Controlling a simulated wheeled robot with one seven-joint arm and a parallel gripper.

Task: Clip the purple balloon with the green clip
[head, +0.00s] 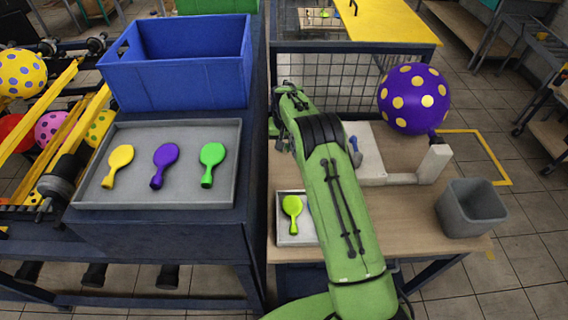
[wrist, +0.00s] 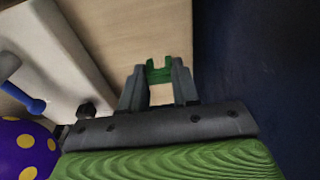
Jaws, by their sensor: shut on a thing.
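The purple balloon (head: 414,98) is inflated, with yellow dots, at the right end of the white machine on the wooden table. In the wrist view its dotted side (wrist: 28,150) shows at the lower left. My gripper (wrist: 159,80) is shut on the small green clip (wrist: 158,68), which sits between the fingertips over the tabletop. The clip is apart from the balloon. In the head view my green arm hides the clip and most of the gripper.
The white machine (head: 372,168) has an upright post at right and a blue lever (head: 354,147). A grey bin (head: 470,210) stands at the table's right edge. A small tray (head: 284,233) holds a lime flat balloon. At left are a grey tray (head: 130,198) and blue crate (head: 180,82).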

